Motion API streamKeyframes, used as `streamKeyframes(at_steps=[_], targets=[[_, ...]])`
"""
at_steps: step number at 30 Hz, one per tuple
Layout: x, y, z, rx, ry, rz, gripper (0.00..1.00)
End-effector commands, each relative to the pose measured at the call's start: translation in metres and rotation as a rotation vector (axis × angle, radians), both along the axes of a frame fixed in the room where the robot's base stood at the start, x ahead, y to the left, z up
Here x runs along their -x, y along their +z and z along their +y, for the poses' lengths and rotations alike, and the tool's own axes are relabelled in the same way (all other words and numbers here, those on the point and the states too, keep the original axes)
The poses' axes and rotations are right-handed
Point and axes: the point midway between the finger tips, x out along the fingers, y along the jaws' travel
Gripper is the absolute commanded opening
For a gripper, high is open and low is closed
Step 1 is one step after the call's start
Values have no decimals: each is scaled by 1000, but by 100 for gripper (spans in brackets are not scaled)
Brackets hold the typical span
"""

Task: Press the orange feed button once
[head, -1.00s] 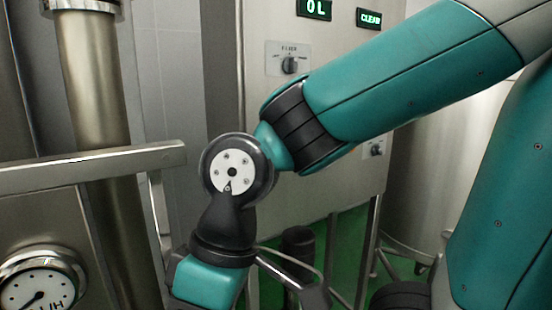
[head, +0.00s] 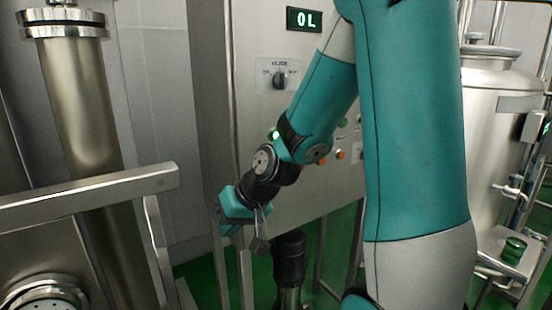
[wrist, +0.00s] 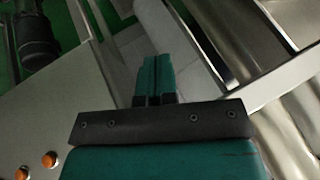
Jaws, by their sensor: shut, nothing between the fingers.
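Small orange buttons (head: 340,154) sit low on the steel control panel (head: 250,110) in the head view, partly covered by my arm. Two orange buttons (wrist: 49,159) also show at the lower left of the wrist view. I cannot read labels, so I cannot tell which one is the feed button. My gripper (wrist: 153,62) is shut and empty, its teal fingers together. In the wrist view its fingertips are up and to the right of the orange buttons, apart from them.
The panel carries a "0 L" display (head: 304,19), a dark rotary knob (head: 280,80) and a lit green button (head: 274,134). A steel rail (head: 90,197) and a thick pipe (head: 80,110) stand at left. A steel tank (head: 490,110) is at right.

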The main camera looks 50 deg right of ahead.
Motion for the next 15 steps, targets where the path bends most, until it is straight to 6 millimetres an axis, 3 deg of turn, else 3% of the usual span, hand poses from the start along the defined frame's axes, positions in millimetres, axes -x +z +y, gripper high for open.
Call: streamKeyframes(at_steps=[1, 6, 10, 15], targets=[[-6, 9, -38, -7, -126, -18, 0], [-2, 6, -140, 11, -452, -100, 0], [12, 3, -191, 32, -615, -141, 0], [25, -1, -220, 49, -708, -166, 0]])
